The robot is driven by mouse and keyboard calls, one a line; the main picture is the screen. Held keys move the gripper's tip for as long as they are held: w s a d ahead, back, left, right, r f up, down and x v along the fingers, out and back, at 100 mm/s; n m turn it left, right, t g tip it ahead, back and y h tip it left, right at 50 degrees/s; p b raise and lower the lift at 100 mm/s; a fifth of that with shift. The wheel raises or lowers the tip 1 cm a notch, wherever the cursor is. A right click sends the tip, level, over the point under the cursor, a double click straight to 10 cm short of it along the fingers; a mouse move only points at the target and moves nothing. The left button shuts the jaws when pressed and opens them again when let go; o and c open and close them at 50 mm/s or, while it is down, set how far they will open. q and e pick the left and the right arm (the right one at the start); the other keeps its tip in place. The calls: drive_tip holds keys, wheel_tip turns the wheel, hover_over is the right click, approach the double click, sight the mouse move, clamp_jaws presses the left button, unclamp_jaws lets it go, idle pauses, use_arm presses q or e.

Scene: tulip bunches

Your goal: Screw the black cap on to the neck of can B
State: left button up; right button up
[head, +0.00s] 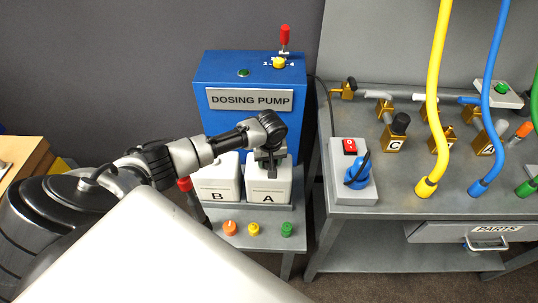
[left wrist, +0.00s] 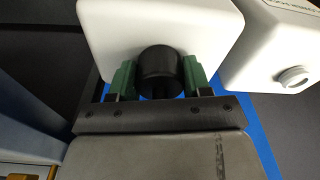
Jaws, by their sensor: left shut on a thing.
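Can A (head: 268,198) and can B (head: 217,197) are white and stand side by side in front of the blue dosing pump. My left gripper (head: 271,168) is at the top of can A. In the left wrist view, its green fingers are shut on the black cap (left wrist: 160,63), over one white can (left wrist: 105,30). I cannot tell whether the cap sits on a neck or is held just above. The other can (left wrist: 240,55), which appears to be B, shows a bare white neck (left wrist: 293,77). My arm hides B's top in the head view. My right gripper is not in view.
The dosing pump (head: 218,75) stands close behind the cans. Orange (head: 230,227), yellow (head: 253,229) and green (head: 287,229) knobs line the stand's front. A grey switch box (head: 352,190) and a bench with yellow (head: 435,90) and blue (head: 493,100) hoses are at right.

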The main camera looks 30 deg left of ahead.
use_arm(q)
drive_tip(key=shift+n, duration=0.3)
drive_tip(key=shift+r, duration=0.1)
drive_tip(key=shift+r+n+p, duration=0.15)
drive_tip(key=shift+n+p, duration=0.25)
drive_tip(key=shift+p, duration=0.3)
drive_tip(key=n+p, duration=0.2)
drive_tip(key=shift+n, duration=0.4)
drive_tip(key=shift+w+n+p, duration=0.1)
drive_tip(key=shift+n+p, duration=0.5)
drive_tip(key=shift+p, duration=0.1)
drive_tip(key=shift+g, duration=0.3)
